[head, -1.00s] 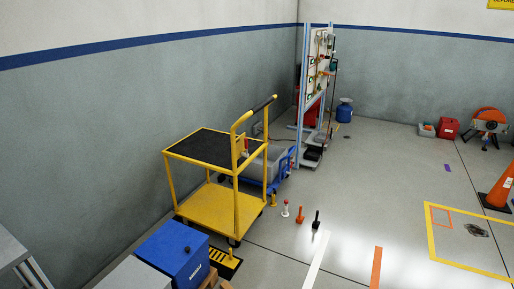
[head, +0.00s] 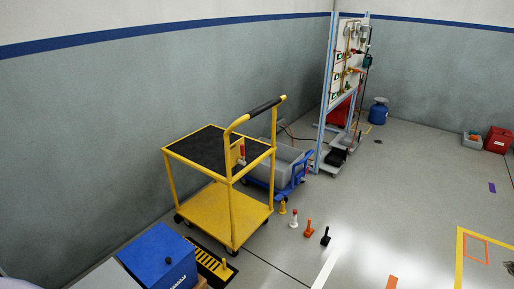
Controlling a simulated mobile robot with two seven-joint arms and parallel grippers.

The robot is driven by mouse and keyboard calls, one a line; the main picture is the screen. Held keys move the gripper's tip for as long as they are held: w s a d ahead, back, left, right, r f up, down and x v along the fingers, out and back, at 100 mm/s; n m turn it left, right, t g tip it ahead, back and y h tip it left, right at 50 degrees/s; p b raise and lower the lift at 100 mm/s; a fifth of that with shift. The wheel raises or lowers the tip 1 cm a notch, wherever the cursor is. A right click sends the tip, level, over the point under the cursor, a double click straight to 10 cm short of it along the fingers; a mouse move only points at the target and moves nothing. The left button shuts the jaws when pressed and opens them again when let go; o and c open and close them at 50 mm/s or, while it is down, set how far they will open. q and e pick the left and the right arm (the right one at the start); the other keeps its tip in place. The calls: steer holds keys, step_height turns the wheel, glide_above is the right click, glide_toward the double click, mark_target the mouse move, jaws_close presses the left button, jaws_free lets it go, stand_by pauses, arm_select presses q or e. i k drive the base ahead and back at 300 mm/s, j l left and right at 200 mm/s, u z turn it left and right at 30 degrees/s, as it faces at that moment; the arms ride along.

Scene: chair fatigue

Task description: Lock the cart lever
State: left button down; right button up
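A yellow cart (head: 216,206) with a black top and a black-gripped push handle (head: 264,107) stands near the left wall. A small red and pale part (head: 241,155) shows at the cart's handle side; it is too small to tell whether it is a lever or how it is set. On the floor right of the cart stand small lever-like pieces: yellow (head: 282,207), white with a red top (head: 294,219), orange (head: 308,229) and black (head: 325,237). Neither of my grippers is in view.
A blue box (head: 160,258) and a black and yellow striped plate (head: 208,262) lie in front of the cart. A blue trolley with a grey bin (head: 278,160) stands behind it. A panel rack (head: 343,85) stands farther back. Floor is open at right.

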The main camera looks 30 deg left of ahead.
mark_target(243, 154)
steer(key=i+j, duration=0.4)
steer(key=i+j+z, duration=0.1)
steer(key=i+j, duration=0.25)
steer(key=j, duration=0.2)
